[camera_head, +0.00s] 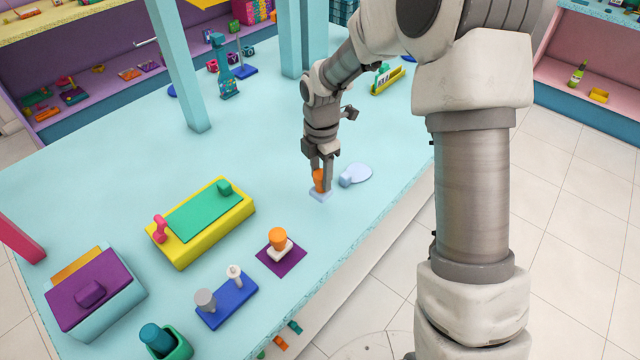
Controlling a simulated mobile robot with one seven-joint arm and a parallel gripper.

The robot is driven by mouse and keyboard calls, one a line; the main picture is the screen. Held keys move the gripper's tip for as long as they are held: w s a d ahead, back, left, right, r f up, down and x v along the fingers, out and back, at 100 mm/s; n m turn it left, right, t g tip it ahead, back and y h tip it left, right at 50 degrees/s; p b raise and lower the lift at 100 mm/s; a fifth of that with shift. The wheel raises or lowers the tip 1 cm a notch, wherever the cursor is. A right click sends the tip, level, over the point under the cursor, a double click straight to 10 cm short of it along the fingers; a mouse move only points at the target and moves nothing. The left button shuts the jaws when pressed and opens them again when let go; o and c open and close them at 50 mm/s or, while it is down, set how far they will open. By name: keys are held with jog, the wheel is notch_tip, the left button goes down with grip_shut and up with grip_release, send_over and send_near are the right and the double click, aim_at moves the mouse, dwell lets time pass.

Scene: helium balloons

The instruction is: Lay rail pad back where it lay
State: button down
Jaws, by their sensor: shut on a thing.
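My gripper (321,180) is low over the pale blue table (130,150), right of the middle. The fingers hide part of the knob. I cannot tell whether the pad touches the table. A similar orange-topped piece (278,238) with a white base stands on a purple mat (281,262) at the front.
A yellow box with a green top (205,222), a blue base with two posts (226,303) and a purple-lidded box (92,293) stand front left. Blue posts (178,65) rise behind. Table between is clear.

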aim_at(320, 186)
jog(key=shift+w+a+f, duration=0.1)
jog(key=shift+w+f, duration=0.25)
jog(key=shift+w, duration=0.15)
jog(key=shift+f, duration=1.95)
jog(key=shift+f, duration=0.15)
jog(key=shift+c, duration=2)
grip_release()
